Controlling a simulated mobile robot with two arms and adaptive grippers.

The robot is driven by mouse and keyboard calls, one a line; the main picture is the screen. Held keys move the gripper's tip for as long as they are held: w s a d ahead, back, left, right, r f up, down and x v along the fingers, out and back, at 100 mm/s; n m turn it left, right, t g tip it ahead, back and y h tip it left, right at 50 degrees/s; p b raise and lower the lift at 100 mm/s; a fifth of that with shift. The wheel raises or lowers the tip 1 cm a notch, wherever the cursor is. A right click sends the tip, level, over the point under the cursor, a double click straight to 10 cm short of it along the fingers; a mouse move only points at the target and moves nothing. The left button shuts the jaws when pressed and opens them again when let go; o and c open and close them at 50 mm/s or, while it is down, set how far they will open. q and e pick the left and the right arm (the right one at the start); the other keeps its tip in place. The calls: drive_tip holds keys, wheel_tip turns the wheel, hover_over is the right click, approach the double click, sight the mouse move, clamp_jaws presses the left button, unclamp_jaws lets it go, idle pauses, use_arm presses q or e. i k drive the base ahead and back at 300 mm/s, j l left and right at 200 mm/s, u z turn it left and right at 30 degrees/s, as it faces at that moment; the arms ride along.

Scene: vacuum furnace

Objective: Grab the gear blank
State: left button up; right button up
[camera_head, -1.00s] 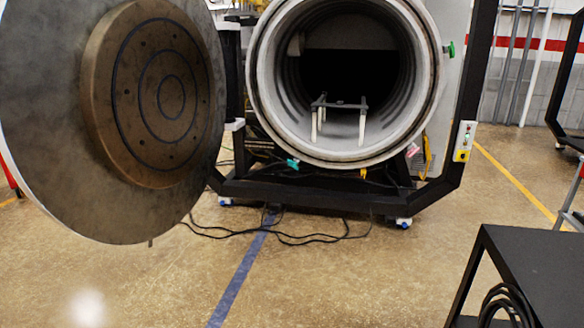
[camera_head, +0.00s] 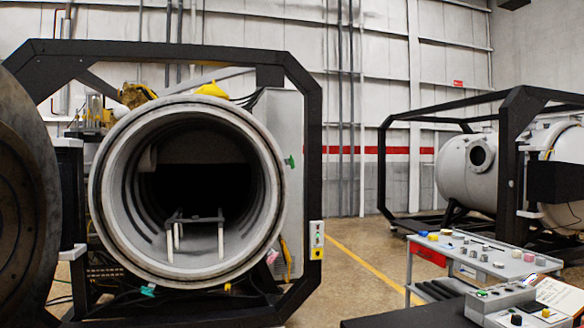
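I cannot pick out a gear blank for certain. Several small metal parts (camera_head: 484,256) lie on a grey cart (camera_head: 515,267) at the right, too small to tell apart. The furnace chamber (camera_head: 268,200) is open, with a rack on pale legs (camera_head: 221,240) inside; I see no part on the rack. Neither of my grippers is in view.
The round furnace door (camera_head: 22,210) stands swung open at the left edge. A black frame (camera_head: 312,150) surrounds the furnace. A control box (camera_head: 497,304) sits on a dark table (camera_head: 400,318) at the lower right. A second furnace (camera_head: 467,172) stands behind the cart. Floor shows between furnace and cart.

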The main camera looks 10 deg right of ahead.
sight(495, 265)
drive_tip(key=z, duration=1.65)
drive_tip(key=i+j+u, duration=0.4)
drive_tip(key=j, duration=0.35)
drive_tip(key=i+j+u, duration=0.4)
drive_tip(key=j, duration=0.25)
drive_tip(key=i+j+u, duration=0.4)
drive_tip(key=i, duration=0.2)
drive_tip(key=i+j+u, duration=0.1)
drive_tip(key=i, duration=0.6)
drive_tip(key=i+j+u, duration=0.15)
drive_tip(key=i, duration=0.55)
drive_tip(key=i+l+z, duration=0.1)
drive_tip(key=i+z, duration=0.9)
drive_tip(key=z, duration=0.15)
drive_tip(key=i+j+z, duration=0.2)
drive_tip(key=z, duration=0.2)
drive_tip(key=i+l+z, duration=0.1)
drive_tip(key=i+z, duration=0.25)
drive_tip(key=i, duration=0.15)
drive_tip(key=i+z, duration=0.35)
drive_tip(key=i, duration=0.15)
